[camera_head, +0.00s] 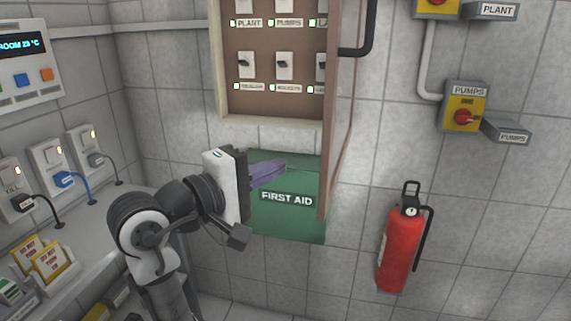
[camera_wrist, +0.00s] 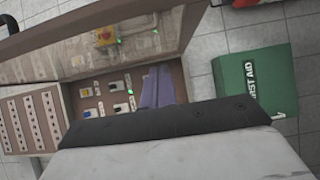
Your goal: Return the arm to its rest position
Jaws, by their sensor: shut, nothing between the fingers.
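My arm rises from the lower left in the head view, with its white and black hand in front of the wall. My gripper (camera_head: 282,165) points right, its two purple fingers closed together and empty. The fingers overlap the upper part of the green first aid box in the picture; I cannot tell the gap between them. In the wrist view my gripper (camera_wrist: 158,78) also shows its fingers together, in front of the switch cabinet. The lower part of the fingers is hidden there by the dark edge of the hand.
The switch cabinet (camera_head: 232,105) hangs above the first aid box (camera_head: 285,220), its door (camera_head: 337,120) swung open at right. A fire extinguisher (camera_head: 400,250) and a yellow pumps switch (camera_head: 464,105) are on the right wall. A counter (camera_head: 85,215) with plugs and cables runs along the left.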

